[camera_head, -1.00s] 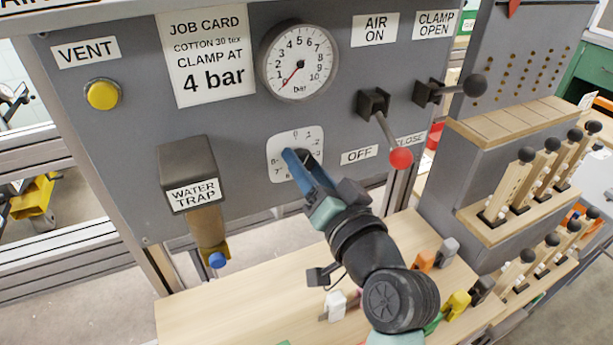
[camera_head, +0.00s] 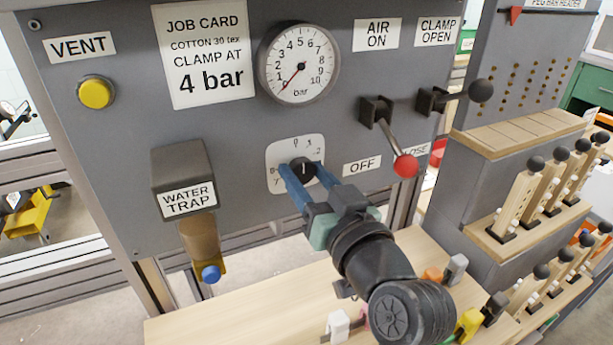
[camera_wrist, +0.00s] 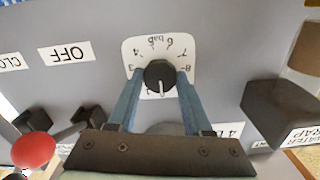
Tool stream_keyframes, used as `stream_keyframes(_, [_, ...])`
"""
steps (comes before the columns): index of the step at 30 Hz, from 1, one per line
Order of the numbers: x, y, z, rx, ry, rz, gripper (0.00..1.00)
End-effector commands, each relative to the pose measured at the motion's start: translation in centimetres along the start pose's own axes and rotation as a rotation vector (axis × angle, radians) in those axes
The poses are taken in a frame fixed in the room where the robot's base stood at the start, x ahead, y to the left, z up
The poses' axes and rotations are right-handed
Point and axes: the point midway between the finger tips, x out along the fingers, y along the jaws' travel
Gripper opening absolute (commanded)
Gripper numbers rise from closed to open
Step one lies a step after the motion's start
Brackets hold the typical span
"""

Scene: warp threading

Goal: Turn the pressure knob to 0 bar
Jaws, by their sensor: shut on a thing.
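The pressure knob (camera_head: 303,170) is black and round, on a white numbered dial plate (camera_head: 284,152) on the grey panel. My gripper (camera_head: 303,176) has its two blue fingers around the knob, one on each side, shut on it. In the wrist view the knob (camera_wrist: 159,75) sits between the fingertips, and its white mark points down in that picture. In the head view this mark points up, roughly toward the 0 on the plate. Part of the plate is hidden by the fingers. The gauge (camera_head: 299,63) above has its red needle at the low end, near 0.
A red-knobbed lever (camera_head: 405,166) is right of the dial, and a black-knobbed lever (camera_head: 480,89) is further right. The water trap (camera_head: 184,180) is at left, below the yellow vent button (camera_head: 96,92). A wooden table (camera_head: 230,305) with small coloured parts lies below.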

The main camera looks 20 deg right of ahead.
Motion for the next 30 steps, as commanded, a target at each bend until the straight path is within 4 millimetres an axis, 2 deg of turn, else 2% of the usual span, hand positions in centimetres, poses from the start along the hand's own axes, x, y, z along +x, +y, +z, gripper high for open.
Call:
stream_keyframes(8, [0.0,0.1,0.1,-0.004,-0.004,0.002,0.0])
stream_keyframes(9, [0.0,0.1,0.1,-0.004,-0.004,0.002,0.52])
stream_keyframes(14, [0.0,0.1,0.1,-0.003,-0.002,0.001,0.8])
stream_keyframes(24, [-0.3,0.1,0.0,-0.001,-0.001,0.001,0.8])
stream_keyframes(26, [-0.8,0.1,0.0,-0.001,0.0,0.002,0.8])
stream_keyframes(30, [-3.1,0.0,0.0,-0.002,-0.001,0.003,0.8])
